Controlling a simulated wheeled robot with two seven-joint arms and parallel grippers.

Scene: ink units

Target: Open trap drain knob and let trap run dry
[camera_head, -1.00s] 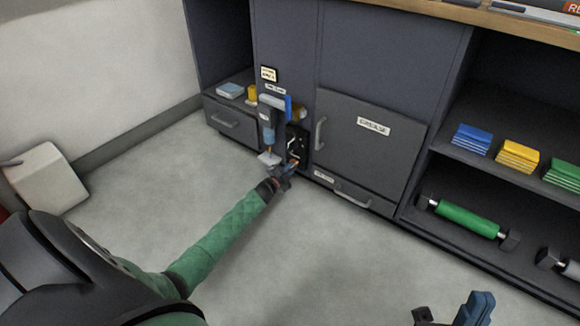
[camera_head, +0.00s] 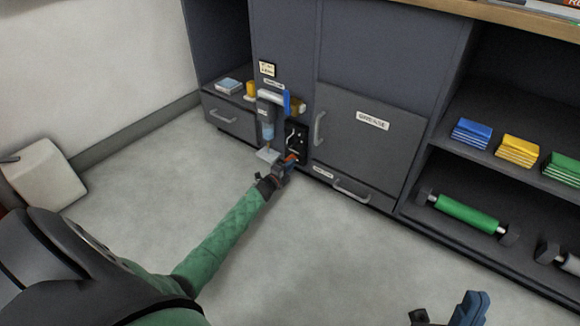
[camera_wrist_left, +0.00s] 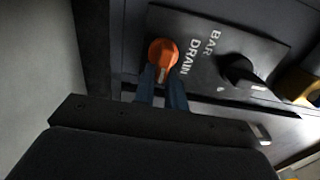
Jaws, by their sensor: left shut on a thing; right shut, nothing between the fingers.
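The orange drain knob (camera_wrist_left: 162,53) sits on a black panel (camera_wrist_left: 200,20) lettered "BAR" and "DRAIN" in the left wrist view. My left gripper (camera_wrist_left: 160,75) is shut on this knob, its blue fingers at the knob's lower edge. In the head view my left gripper (camera_head: 287,166) is at the low front of the cabinet, beside the trap (camera_head: 267,122), a grey unit with a blue-tinted bowl. A small pale tray (camera_head: 268,154) lies under the trap. Water in the trap is too small to judge. My right gripper (camera_head: 447,312) is shut and empty at the bottom edge.
A black knob (camera_wrist_left: 242,72) is beside the drain knob. A labelled cabinet door (camera_head: 370,145) with a handle is to the right. Shelves hold blue (camera_head: 471,134), yellow and green stacks and a green roller (camera_head: 465,214). The floor in front is clear.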

